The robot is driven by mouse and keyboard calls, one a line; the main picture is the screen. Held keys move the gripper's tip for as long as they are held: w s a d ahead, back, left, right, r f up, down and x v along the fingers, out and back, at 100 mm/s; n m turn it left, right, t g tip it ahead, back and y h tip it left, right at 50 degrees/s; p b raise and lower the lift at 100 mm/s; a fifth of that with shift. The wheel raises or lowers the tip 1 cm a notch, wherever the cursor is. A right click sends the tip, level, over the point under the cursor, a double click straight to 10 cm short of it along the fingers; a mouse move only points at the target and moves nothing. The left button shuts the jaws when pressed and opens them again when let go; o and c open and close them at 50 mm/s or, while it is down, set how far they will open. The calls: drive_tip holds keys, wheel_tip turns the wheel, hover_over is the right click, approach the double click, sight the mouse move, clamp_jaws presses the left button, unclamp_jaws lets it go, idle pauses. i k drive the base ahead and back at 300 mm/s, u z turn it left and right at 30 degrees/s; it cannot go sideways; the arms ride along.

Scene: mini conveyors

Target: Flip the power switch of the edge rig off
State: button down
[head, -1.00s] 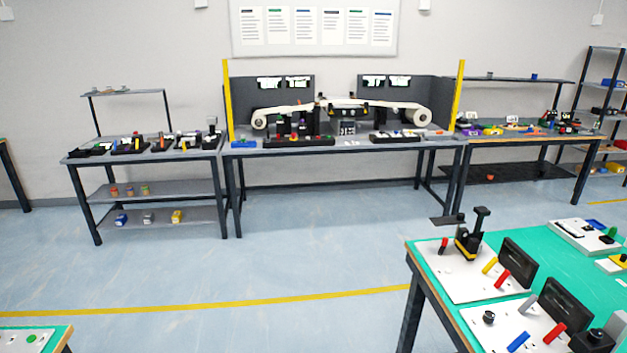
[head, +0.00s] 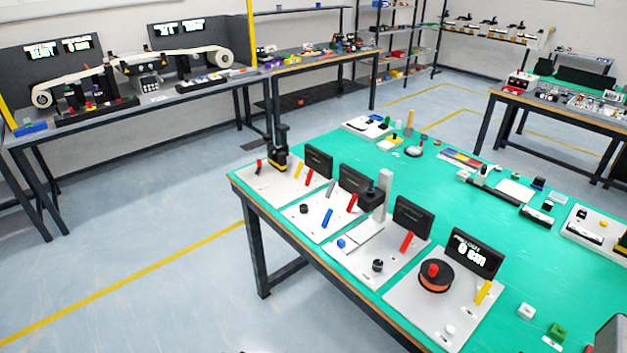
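Several white rig boards stand along the near left edge of a green-topped table. The far one (head: 283,190) has a black clamp-like post, a red lever and a yellow lever. The second board (head: 311,222) has a black knob, a blue lever and a red lever. The third (head: 367,259) has a grey column, a blue button, a black knob and a red lever. The nearest (head: 419,311) has an orange-and-black dial, a yellow lever and a lit display (head: 473,254). I cannot tell which board is the edge rig or read its switch.
The green table (head: 420,200) also holds several small devices on its far and right parts. A grey bench with a belt rig (head: 140,95) stands back left. Another bench (head: 570,110) stands back right. The blue floor (head: 130,270) left of the table is clear.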

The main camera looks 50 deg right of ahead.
sight(311, 172)
drive_tip(key=k, duration=0.25)
drive_tip(key=u, duration=0.45)
drive_tip(key=i, duration=1.35)
drive_tip(key=z, duration=0.2)
